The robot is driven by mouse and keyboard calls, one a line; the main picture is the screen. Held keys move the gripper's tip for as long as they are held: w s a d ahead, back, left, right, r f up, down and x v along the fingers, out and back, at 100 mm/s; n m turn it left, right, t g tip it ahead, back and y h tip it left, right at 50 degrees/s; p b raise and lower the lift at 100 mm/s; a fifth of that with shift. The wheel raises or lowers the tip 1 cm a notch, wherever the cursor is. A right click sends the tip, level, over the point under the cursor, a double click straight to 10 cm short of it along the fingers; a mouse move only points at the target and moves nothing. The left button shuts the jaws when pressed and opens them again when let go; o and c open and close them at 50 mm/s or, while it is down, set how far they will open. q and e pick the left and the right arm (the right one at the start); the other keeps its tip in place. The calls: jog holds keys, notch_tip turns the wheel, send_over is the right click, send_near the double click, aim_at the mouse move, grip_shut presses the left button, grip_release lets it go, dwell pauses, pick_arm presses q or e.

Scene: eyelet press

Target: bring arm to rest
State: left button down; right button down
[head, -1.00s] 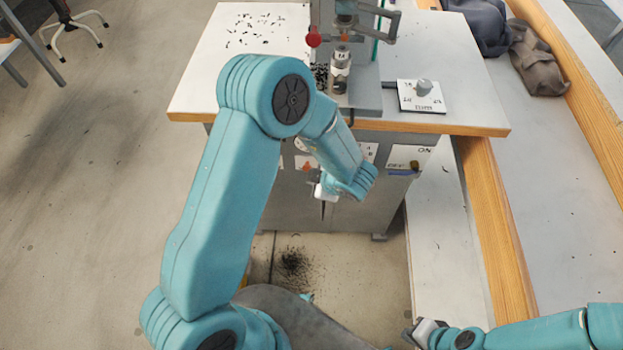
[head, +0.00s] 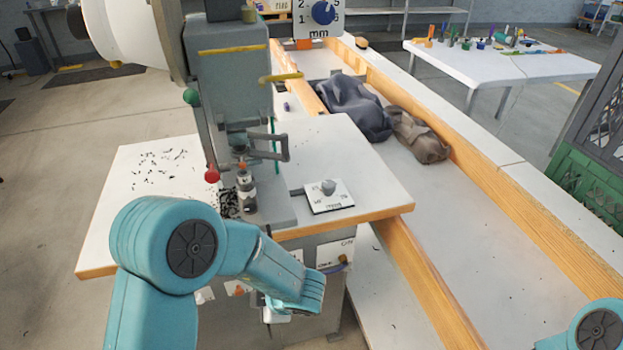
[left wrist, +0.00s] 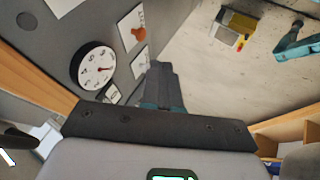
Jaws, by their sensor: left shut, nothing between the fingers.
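My left arm's shut, empty gripper (left wrist: 163,75) shows in the left wrist view, its dark fingers together in front of a grey cabinet face with a round dial (left wrist: 94,66). In the head view the arm is bent at the elbow in front of the eyelet press (head: 232,85). Its wrist hangs before the cabinet under the press table (head: 345,165), below the table's front edge. The fingertips are hard to make out there. Only a joint of my right arm shows at the bottom right corner of the head view; its gripper is outside the picture.
A small white plate with a grey knob (head: 328,187) lies on the press table. Black scraps lie at its left. A long wood-edged bench with dark cloth (head: 355,105) runs along the right. A green crate (head: 585,190) stands far right. Open floor lies left.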

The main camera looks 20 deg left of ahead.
pick_arm(q)
jog(key=s+a+f+m+h, duration=0.1)
jog(key=s+f+m, duration=0.1)
jog(key=f, duration=0.2)
jog(key=s+a+f+m+p, duration=0.1)
jog(key=f+m, duration=0.2)
jog(key=s+a+f+m+h, duration=0.1)
jog(key=s+a+f+m, duration=0.1)
jog(key=f, duration=0.2)
jog(key=s+d+f+m+g+h, duration=0.1)
jog(key=s+d+f+m+h, duration=0.1)
jog(key=s+d+m+h, duration=0.7)
jog(key=s+d+m, duration=0.1)
jog(key=d+m, duration=0.4)
jog(key=shift+s+d+g, duration=0.3)
jog(key=shift+d+g, duration=0.05)
jog(key=shift+g, duration=0.05)
